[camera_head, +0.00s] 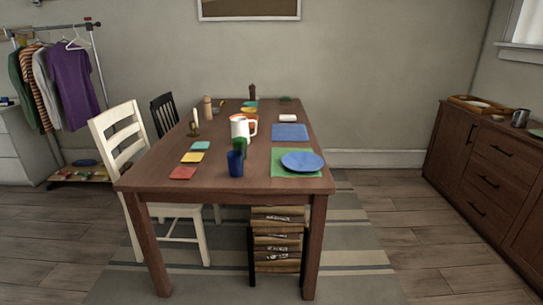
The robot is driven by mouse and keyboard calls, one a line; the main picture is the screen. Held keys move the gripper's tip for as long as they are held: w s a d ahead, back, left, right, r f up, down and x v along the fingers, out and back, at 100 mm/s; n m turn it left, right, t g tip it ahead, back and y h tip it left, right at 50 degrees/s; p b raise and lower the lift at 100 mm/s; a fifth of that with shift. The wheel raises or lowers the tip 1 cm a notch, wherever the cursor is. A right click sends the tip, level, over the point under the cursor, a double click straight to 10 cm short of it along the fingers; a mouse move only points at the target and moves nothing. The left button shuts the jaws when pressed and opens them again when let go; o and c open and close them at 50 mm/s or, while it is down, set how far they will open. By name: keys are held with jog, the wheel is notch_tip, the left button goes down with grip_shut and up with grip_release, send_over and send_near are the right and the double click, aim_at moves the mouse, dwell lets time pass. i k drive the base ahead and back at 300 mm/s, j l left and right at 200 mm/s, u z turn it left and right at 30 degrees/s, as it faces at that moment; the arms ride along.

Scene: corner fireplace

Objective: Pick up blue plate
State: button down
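A round blue plate (302,161) lies on a green placemat (284,172) near the front right of a brown wooden table (220,182). The plate covers much of the mat, and nothing rests on it. It is close to the table's right edge. My gripper is not in view.
A dark blue cup (235,163), a green cup (239,147) and a white pitcher (240,127) stand left of the plate. A blue mat (290,132) lies behind it. A white chair (121,137) is at the left. Floor right of the table is clear up to a sideboard (489,170).

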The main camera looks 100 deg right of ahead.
aim_at(304, 162)
jog(key=z, duration=1.9)
jog(key=j, duration=0.05)
